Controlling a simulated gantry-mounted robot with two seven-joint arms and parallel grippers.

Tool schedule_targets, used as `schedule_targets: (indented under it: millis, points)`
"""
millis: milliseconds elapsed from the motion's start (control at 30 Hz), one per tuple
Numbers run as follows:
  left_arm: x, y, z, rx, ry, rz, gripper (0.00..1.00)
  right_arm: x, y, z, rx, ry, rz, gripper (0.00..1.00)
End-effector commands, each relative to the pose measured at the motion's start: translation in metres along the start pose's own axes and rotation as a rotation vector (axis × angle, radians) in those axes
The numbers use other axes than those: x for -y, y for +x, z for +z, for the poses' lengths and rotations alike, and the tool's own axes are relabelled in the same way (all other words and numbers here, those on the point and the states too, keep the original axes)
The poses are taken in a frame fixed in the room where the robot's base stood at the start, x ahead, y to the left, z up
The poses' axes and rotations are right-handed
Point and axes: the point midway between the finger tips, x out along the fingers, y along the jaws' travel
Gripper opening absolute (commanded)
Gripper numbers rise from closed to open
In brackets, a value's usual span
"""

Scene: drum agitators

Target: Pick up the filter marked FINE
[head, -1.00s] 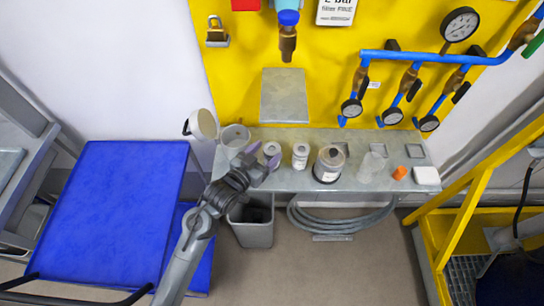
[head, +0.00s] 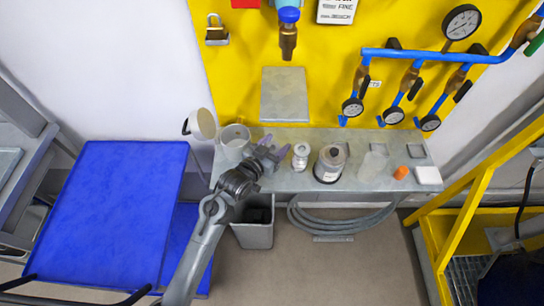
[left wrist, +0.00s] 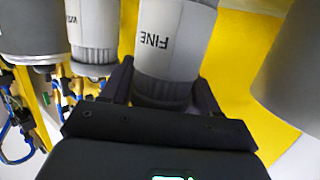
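The filter marked FINE (left wrist: 172,42) shows in the left wrist view as a light grey cylinder with black lettering and a dark ribbed end. My left gripper (left wrist: 165,92) has one finger on each side of that dark end. The fingers stand apart, and I see no clear grip on it. In the head view my left gripper (head: 275,147) is at the left part of the grey shelf (head: 300,182) and mostly covers this filter. A second, white-grey filter (head: 301,156) stands just right of it; it also shows in the left wrist view (left wrist: 92,25). My right gripper is not in view.
A larger grey canister (head: 329,163), a clear jar (head: 373,163), an orange cap (head: 400,172) and a white block (head: 427,175) stand further right on the shelf. A clear container (head: 235,142) is close to the left. A bin (head: 255,234) stands below.

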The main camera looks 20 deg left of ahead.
Motion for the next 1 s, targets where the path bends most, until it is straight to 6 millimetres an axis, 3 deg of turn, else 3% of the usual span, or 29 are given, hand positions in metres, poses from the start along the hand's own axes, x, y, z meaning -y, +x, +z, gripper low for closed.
schedule_targets:
  millis: [100, 567, 1000]
  points:
    - [0.000, 0.000, 0.000, -0.001, 0.000, 0.000, 0.30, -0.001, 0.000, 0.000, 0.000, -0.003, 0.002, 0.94]
    - [-0.002, -0.005, -0.009, -0.003, 0.002, 0.001, 0.29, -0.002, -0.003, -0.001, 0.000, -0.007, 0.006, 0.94]
    - [-0.002, -0.017, -0.071, -0.005, 0.003, 0.000, 0.29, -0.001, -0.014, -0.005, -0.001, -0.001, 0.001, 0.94]
